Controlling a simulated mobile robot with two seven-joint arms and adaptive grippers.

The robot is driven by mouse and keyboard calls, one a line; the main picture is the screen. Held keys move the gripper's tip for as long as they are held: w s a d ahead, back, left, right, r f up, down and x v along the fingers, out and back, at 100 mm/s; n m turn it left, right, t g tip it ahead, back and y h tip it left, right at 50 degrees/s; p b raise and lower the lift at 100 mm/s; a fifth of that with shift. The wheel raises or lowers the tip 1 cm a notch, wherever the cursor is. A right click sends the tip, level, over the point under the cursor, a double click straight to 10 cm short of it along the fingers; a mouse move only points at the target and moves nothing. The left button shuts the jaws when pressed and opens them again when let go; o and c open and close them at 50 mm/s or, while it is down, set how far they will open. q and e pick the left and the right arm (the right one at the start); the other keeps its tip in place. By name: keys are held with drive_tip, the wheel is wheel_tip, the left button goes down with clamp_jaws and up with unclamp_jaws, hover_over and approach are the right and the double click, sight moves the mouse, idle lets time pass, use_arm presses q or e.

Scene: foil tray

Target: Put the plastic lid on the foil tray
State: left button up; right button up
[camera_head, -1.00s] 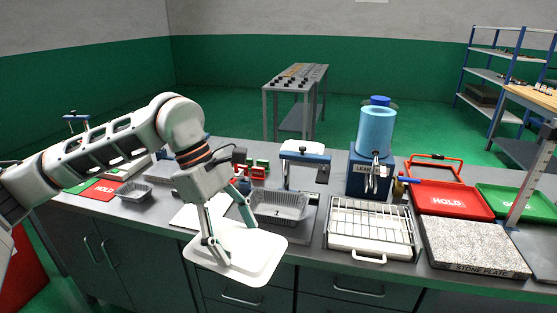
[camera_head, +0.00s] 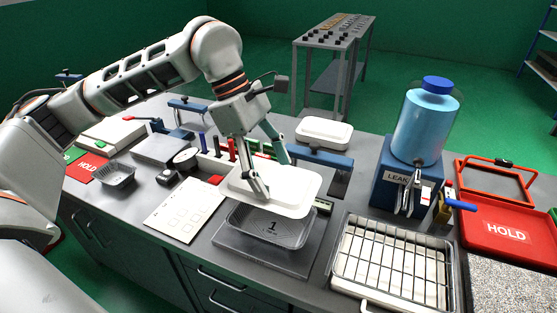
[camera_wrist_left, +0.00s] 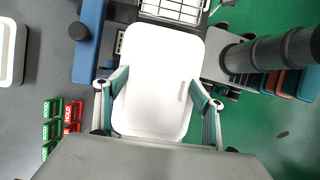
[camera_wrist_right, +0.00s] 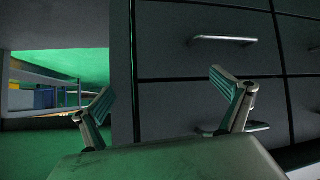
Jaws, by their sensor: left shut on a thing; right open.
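The white plastic lid (camera_head: 297,190) is held flat, rim down, by my left gripper (camera_head: 268,178). It is above the foil tray (camera_head: 272,228) and covers its far part from sight. The near part of the tray, marked 1, shows below the lid's near edge. The lid seems to be a little above the rim and toward the back; whether it touches is hard to tell. In the left wrist view the lid (camera_wrist_left: 158,65) lies between the fingers. My right gripper (camera_wrist_right: 160,98) is open and empty, facing the drawer fronts below the bench.
The foil tray stands on a grey plate (camera_head: 262,255). A wire rack (camera_head: 395,265) is to the right, a paper sheet (camera_head: 183,214) to the left.

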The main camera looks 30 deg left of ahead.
sight(268, 179)
use_arm(q)
drive_tip(key=shift+s+f+b, duration=0.2)
drive_tip(key=shift+f+b, duration=0.1)
drive_tip(key=shift+f, duration=0.35)
wheel_tip(268, 179, down, 2)
drive_tip(key=shift+f+b, duration=0.2)
drive_tip(key=shift+b, duration=0.8)
wheel_tip(268, 179, down, 6)
drive_tip(key=b, duration=0.3)
drive_tip(key=shift+w+r, duration=0.1)
drive_tip(key=shift+r, duration=0.15)
drive_tip(key=shift+f, duration=0.15)
use_arm(e)
drive_tip(key=f, duration=0.4)
drive_tip(key=shift+w+d, duration=0.25)
drive_tip(key=shift+d, duration=0.15)
